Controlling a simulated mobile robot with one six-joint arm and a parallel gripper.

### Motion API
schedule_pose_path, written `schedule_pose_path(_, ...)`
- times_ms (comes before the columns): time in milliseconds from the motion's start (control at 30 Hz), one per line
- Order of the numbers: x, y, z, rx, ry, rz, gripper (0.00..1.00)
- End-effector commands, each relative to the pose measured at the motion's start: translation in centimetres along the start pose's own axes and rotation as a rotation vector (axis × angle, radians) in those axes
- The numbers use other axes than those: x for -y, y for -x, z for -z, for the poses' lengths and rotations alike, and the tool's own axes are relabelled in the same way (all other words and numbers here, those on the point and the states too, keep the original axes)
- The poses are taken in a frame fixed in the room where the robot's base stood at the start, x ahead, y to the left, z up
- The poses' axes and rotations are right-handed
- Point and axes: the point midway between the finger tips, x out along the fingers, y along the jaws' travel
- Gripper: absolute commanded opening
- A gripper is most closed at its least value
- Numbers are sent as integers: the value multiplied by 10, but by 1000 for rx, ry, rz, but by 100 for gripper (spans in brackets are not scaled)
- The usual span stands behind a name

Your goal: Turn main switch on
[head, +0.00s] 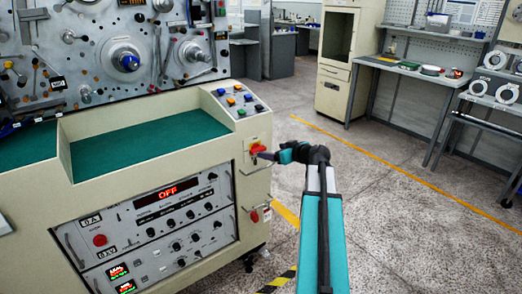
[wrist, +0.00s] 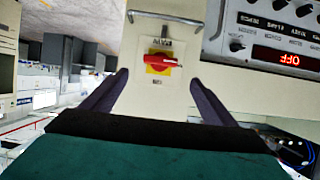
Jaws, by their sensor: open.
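The main switch, a red rotary handle on a yellow plate (head: 257,148), is on the right end of the cream machine cabinet. In the wrist view the red handle (wrist: 163,60) lies crosswise in the picture on its yellow plate, near the middle top. My gripper (head: 268,156) is at the switch in the head view. In the wrist view its two dark fingers (wrist: 160,80) are spread apart, one on each side of the switch, with nothing between them. I cannot tell whether they touch the panel. The cabinet's red display (head: 168,191) reads OFF.
Metal bar handles (head: 252,172) stick out near the switch, and another red part (head: 259,214) sits below it. A sloped button panel (head: 239,101) is above. A grey bench (head: 415,70) and cream cabinet (head: 335,60) stand at the back right. Speckled floor between is clear.

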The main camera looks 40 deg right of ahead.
Motion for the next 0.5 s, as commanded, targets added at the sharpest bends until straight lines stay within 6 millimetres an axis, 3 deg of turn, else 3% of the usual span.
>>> schedule_pose_path(500,0,-67,1,0,0,2,80)
